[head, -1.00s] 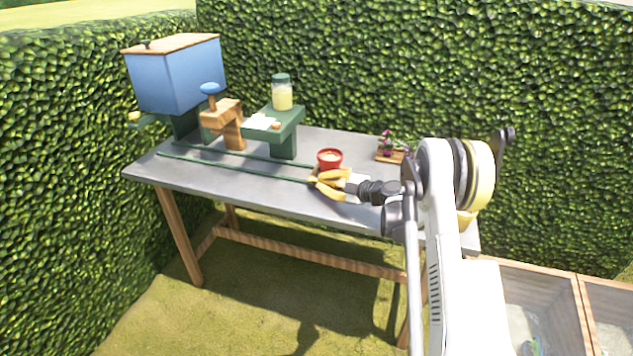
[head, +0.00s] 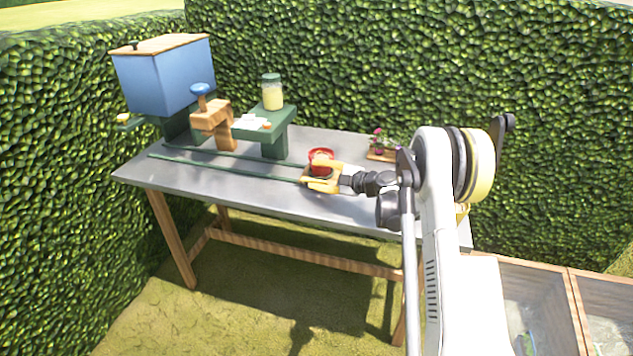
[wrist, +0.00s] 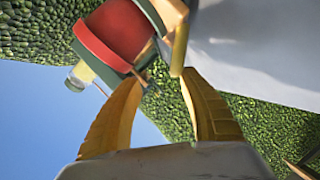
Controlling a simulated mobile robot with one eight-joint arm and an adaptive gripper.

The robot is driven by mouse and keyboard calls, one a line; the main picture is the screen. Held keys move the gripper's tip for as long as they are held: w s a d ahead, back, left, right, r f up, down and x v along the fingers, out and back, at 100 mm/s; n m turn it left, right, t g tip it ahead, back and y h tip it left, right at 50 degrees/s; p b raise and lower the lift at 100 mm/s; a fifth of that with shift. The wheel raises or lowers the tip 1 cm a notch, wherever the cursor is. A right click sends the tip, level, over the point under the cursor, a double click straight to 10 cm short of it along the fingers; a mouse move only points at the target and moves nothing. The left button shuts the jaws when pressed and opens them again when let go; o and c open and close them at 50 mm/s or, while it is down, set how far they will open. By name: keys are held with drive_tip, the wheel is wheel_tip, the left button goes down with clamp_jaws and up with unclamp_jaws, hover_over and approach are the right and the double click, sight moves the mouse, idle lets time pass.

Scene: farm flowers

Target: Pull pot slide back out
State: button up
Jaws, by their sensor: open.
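A red pot (head: 320,156) stands on the pot slide at the right end of the green rails (head: 228,168) on the grey table. In the wrist view the red pot (wrist: 118,32) shows at the upper left, on a green and wooden base. A short wooden handle (wrist: 180,48) sticks out from that base towards my gripper. My gripper (head: 314,177) has yellow fingers and is just in front of the pot, partly covering it and the slide. In the wrist view my open gripper (wrist: 166,82) has its fingertips close below the handle. I cannot tell whether they touch it.
A blue hopper (head: 163,78), a wooden press with a blue knob (head: 200,89) and a green stand (head: 274,138) with a jar (head: 271,92) fill the table's left. A flower tray (head: 382,154) lies behind my arm. The table's front left is clear.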

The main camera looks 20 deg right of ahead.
wheel_tip(320, 180, up, 7)
drive_tip(key=shift+r, duration=0.15)
idle(0.4)
drive_tip(key=s+a+r+m+g+h, duration=0.2)
drive_tip(key=s+a+r+m, duration=0.3)
drive_tip(key=s, duration=0.4)
drive_tip(key=s+a+r+m+g+h, duration=0.1)
drive_tip(key=s+a+r+m+g, duration=0.2)
drive_tip(key=s+a, duration=0.5)
drive_tip(key=s+f+m+h, duration=0.1)
drive_tip(key=s+m+h, duration=0.1)
drive_tip(key=s, duration=0.7)
drive_tip(key=s+d+f+m+h, duration=0.1)
drive_tip(key=s+m+h, duration=0.1)
drive_tip(key=s+m, duration=0.3)
drive_tip(key=s+d+f+m+h, duration=0.1)
drive_tip(key=s+f+m, duration=0.1)
drive_tip(key=s, duration=1.2)
drive_tip(key=shift+d+m+h, duration=0.15)
drive_tip(key=shift+m+h, duration=0.25)
drive_tip(key=shift+m, duration=0.3)
